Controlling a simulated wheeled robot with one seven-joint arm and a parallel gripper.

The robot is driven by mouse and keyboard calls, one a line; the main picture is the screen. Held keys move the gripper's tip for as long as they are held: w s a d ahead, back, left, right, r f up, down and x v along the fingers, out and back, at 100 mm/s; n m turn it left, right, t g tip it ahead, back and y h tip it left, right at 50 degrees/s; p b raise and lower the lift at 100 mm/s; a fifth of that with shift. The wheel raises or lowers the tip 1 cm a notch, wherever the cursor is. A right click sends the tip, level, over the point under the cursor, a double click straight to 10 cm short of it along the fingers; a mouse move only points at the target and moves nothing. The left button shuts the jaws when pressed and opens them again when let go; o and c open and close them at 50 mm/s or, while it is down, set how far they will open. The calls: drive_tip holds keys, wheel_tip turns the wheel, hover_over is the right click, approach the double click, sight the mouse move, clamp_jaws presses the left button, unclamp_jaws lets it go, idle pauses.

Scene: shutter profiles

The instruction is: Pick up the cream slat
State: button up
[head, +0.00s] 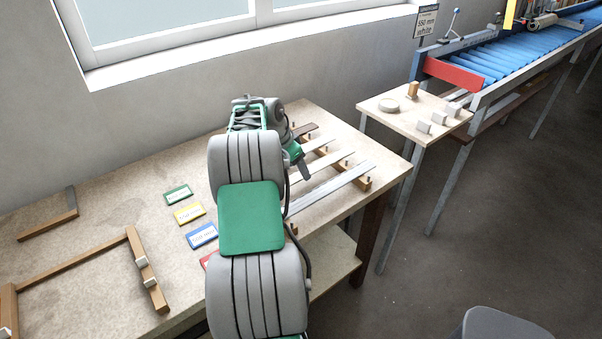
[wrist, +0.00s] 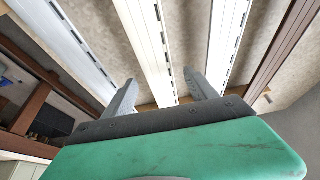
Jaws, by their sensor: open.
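The cream slat (wrist: 150,45) runs lengthwise between the two fingers of my gripper (wrist: 160,80) in the wrist view. My gripper is open, with one finger on each side of the slat. I cannot tell how far the fingertips are above it. In the head view the cream slat (head: 325,166) lies on the rack, its near part hidden by my arm. My gripper (head: 303,170) is partly hidden behind my arm there.
A white slat (wrist: 230,40) and a brown slat (wrist: 284,45) lie right of the cream one; a pale grey slat (wrist: 70,45) lies left. Wooden rack pegs (head: 367,183) stand at the slat ends. Coloured labels (head: 189,213) and a wooden frame (head: 75,258) lie on the bench.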

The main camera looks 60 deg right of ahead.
drive_tip(key=shift+s+d+f, duration=0.1)
drive_tip(key=shift+d+f, duration=0.2)
drive_tip(key=shift+f, duration=0.3)
drive_tip(key=shift+a, duration=0.1)
drive_tip(key=shift+c, duration=0.6)
drive_tip(key=c, duration=1.3)
drive_tip(key=shift+r, duration=0.1)
